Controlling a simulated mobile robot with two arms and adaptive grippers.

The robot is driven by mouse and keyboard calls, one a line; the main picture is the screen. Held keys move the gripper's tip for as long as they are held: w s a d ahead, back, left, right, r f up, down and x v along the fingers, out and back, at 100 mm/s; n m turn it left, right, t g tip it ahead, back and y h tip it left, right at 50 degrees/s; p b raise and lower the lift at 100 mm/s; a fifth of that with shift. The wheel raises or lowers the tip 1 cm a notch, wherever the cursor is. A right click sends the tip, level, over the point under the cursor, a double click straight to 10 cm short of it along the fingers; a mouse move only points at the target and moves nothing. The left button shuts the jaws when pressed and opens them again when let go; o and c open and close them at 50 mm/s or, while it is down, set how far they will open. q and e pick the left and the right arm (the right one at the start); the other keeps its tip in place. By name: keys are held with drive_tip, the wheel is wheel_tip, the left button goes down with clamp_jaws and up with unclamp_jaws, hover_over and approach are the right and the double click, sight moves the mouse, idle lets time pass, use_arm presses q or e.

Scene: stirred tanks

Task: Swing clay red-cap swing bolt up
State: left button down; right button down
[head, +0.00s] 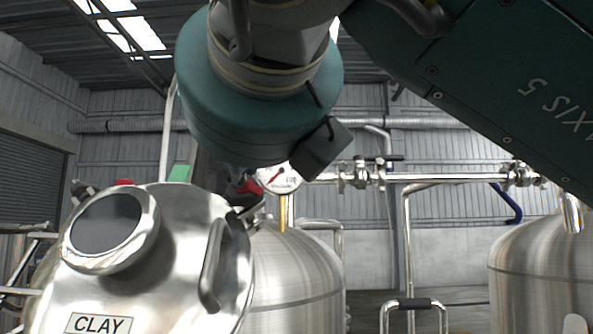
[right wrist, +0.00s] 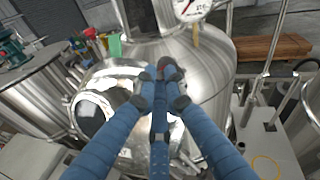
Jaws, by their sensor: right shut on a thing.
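The clay tank's steel lid (head: 185,262), labelled CLAY, fills the lower left of the head view, with a round dark sight glass and a bar handle. A red cap (head: 248,185) shows at the lid's far right edge, just below my right wrist. My left gripper is in neither view.
A pressure gauge (head: 280,178) and a steel pipe with valves (head: 430,177) stand close behind my right gripper. Another red cap (head: 123,182) and a green part (head: 180,172) show behind the lid. A second tank (head: 540,270) stands at right. A wooden pallet (right wrist: 270,47) lies beyond.

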drive_tip(key=c, duration=1.9)
unclamp_jaws()
drive_tip(key=shift+s+a+f, duration=0.1)
drive_tip(key=shift+a+f, duration=0.05)
drive_tip(key=shift+f, duration=0.15)
drive_tip(key=shift+o, duration=0.2)
drive_tip(key=shift+a, duration=0.1)
drive_tip(key=shift+r, duration=0.1)
drive_tip(key=v, duration=1.1)
drive_tip(key=shift+s, duration=0.4)
